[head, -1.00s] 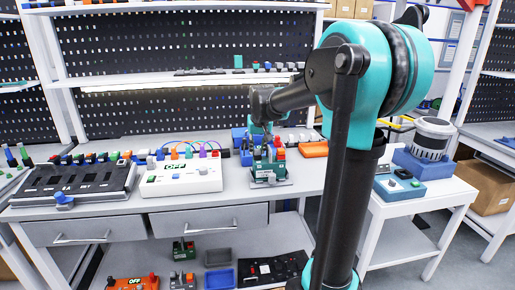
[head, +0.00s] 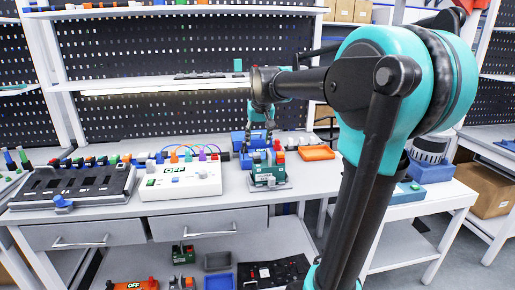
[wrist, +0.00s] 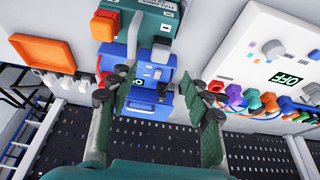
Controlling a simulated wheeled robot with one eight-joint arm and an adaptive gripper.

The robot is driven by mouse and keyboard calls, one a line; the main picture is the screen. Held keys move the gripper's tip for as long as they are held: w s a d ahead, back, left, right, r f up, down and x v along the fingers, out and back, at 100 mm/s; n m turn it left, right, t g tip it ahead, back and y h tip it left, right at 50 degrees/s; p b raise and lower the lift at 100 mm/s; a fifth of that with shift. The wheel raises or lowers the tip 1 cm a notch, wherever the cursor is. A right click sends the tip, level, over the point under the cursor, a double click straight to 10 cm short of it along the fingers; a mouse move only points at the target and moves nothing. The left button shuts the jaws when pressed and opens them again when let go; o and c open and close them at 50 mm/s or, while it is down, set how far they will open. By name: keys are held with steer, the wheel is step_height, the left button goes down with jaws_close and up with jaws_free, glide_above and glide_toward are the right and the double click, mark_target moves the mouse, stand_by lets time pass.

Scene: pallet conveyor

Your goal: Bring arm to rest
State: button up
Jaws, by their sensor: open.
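My gripper (head: 262,132) hangs from my arm above the back of the workbench (head: 120,222), pointing down, in the head view. In the wrist view its two green-padded fingers (wrist: 160,105) are spread apart with nothing held between them. A green device with a red button (head: 268,176) stands on the bench just in front of the gripper. Blue boxes (wrist: 150,95) lie beyond the fingertips in the wrist view. I cannot tell the exact gap between the fingers and the blue boxes.
A white panel marked OFF (head: 180,187) and a black panel (head: 72,186) stand to the left on the bench. An orange tray (head: 317,153) lies to the right. A shelf (head: 190,83) runs behind the arm. A side table (head: 425,205) holds a blue device.

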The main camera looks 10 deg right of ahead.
steer(key=v, duration=0.4)
steer(key=s+d+f, duration=0.2)
steer(key=s+f, duration=1)
steer(key=f, duration=0.2)
steer(key=s+d+f, duration=0.2)
steer(key=s+f, duration=1.1)
steer(key=f, duration=0.2)
steer(key=shift+s+f, duration=0.2)
steer(key=shift+s, duration=0.05)
